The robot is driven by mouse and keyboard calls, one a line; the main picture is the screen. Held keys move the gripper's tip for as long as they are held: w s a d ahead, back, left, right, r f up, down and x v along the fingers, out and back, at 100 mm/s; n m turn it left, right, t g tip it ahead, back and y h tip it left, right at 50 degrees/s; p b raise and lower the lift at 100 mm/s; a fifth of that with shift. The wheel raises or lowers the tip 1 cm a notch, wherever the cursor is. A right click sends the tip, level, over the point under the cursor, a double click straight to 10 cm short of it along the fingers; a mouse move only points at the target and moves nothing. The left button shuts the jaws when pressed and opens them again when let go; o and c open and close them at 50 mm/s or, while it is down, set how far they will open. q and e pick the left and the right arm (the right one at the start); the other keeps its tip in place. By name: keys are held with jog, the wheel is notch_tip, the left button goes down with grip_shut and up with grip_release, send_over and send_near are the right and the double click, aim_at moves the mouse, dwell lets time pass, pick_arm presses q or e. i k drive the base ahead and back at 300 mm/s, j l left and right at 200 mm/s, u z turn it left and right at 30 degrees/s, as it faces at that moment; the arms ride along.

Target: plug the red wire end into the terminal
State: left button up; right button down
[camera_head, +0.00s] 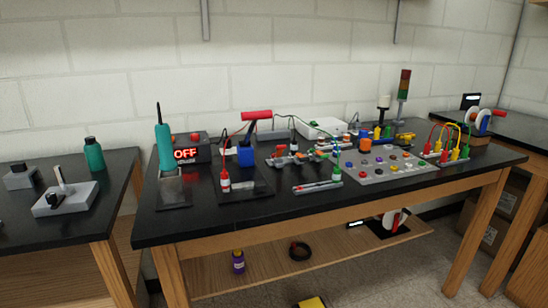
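A red wire (232,134) runs from the blue block with a red handle (246,156) down to a red and white end piece (225,181). The end piece stands upright on a black mat at the middle left of the bench. A row of parts with red and orange tops (283,158) sits to the right of it, and a panel of coloured knobs (390,168) lies further right. I cannot tell which part is the terminal. The red end appears apart from these parts. Neither of my grippers is in view.
The black bench (300,212) has a clear front strip. A soldering-type tool with a teal handle (163,137) stands at left by a box reading OFF (186,153). A green wire (312,121) arches to a green end (336,175). Coloured looped cables (452,135) stand at right.

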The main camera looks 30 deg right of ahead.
aim_at(225, 180)
jog(key=i+l+u, duration=0.25)
jog(key=l, duration=0.25)
jog(key=l+u, duration=0.25)
jog(key=l, duration=0.25)
jog(key=i+l+u, duration=0.1)
jog(key=l+u, duration=0.15)
jog(key=l, duration=0.3)
